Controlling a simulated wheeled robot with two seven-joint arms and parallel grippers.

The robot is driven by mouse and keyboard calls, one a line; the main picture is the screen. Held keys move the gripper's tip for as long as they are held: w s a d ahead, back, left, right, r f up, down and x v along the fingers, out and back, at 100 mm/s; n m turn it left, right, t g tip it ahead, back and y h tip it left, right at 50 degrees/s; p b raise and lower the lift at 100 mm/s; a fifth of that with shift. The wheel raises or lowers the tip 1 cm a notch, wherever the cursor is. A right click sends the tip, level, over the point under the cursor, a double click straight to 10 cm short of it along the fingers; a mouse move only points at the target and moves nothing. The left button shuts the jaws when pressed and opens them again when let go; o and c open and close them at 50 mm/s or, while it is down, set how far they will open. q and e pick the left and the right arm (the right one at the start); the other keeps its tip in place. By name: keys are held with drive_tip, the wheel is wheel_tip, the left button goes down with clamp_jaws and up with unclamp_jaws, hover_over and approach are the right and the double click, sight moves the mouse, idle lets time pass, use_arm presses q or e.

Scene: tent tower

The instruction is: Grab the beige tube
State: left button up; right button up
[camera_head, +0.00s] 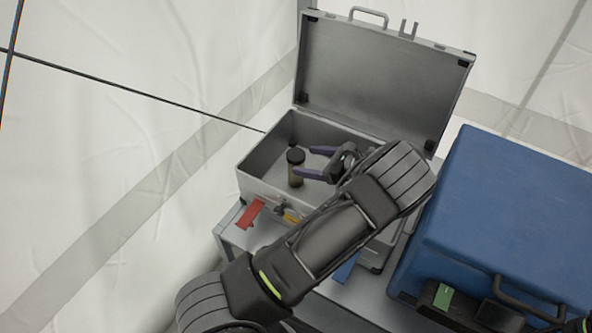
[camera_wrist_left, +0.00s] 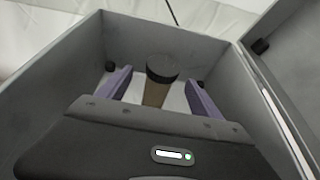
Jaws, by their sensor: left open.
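The beige tube (camera_head: 295,174) has a dark cap and stands upright inside the open grey metal case (camera_head: 262,190). My left gripper (camera_head: 303,161) reaches into the case from the right, its purple fingers open and close to the tube. In the left wrist view the tube (camera_wrist_left: 156,92) shows between the two spread fingers, its cap toward the camera. I cannot tell whether either finger touches it. The case's lid (camera_head: 385,82) stands raised at the back. Part of the case is hidden behind my left arm. My right gripper is not clearly in view.
The case rests on a grey table (camera_head: 236,238). A red item (camera_head: 251,213) and a yellow item (camera_head: 291,216) lie by its front. A large blue box (camera_head: 510,205) stands close on the right. White tent walls are on the left and behind.

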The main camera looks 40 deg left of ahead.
use_arm(q)
drive_tip(key=x, duration=0.5)
drive_tip(key=shift+w+a+r, duration=0.1)
drive_tip(key=shift+a, duration=0.05)
drive_tip(key=shift+c, duration=0.3)
clamp_jaws()
idle(0.7)
